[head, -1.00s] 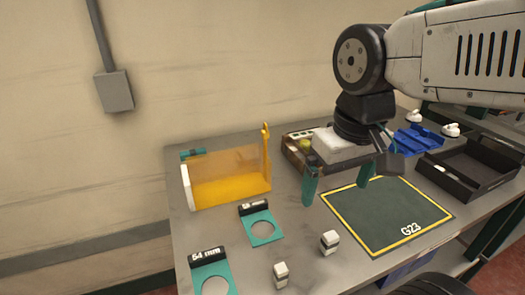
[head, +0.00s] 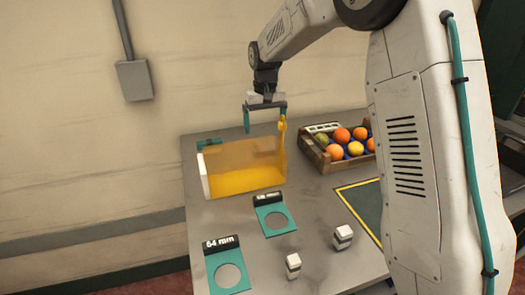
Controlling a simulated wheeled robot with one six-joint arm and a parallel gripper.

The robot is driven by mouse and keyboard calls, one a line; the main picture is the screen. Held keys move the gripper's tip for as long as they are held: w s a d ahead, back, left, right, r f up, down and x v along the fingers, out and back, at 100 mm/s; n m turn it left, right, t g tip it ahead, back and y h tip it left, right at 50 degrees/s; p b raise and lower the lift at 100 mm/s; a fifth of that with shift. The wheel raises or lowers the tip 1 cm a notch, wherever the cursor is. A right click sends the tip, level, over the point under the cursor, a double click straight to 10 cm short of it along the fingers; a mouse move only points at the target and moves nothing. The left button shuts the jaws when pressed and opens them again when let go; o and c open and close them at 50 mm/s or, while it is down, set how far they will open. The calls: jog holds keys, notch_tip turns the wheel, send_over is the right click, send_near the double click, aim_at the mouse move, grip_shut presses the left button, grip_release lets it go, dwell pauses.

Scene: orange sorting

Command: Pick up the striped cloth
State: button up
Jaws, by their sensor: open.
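I cannot make out a striped cloth in the head view. My gripper (head: 264,124) points down at the back of the table, above the right end of the yellow see-through bin (head: 247,180). Its teal fingers are apart, with nothing seen between them. The right finger is partly hidden by the bin's yellow upright. My arm hides much of the right side of the table.
A wooden crate (head: 314,156) of oranges and other fruit stands right of the bin. Two teal ring gauges (head: 262,201) (head: 213,262) and two small white blocks (head: 343,237) (head: 293,265) lie in front. A dark green mat (head: 363,205) is partly hidden.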

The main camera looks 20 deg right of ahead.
aim_at(263, 147)
jog(key=f, duration=0.8)
jog(key=shift+w+a+f, duration=0.15)
jog(key=shift+w+a, duration=0.05)
jog(key=shift+w, duration=0.15)
jog(key=c, duration=1.1)
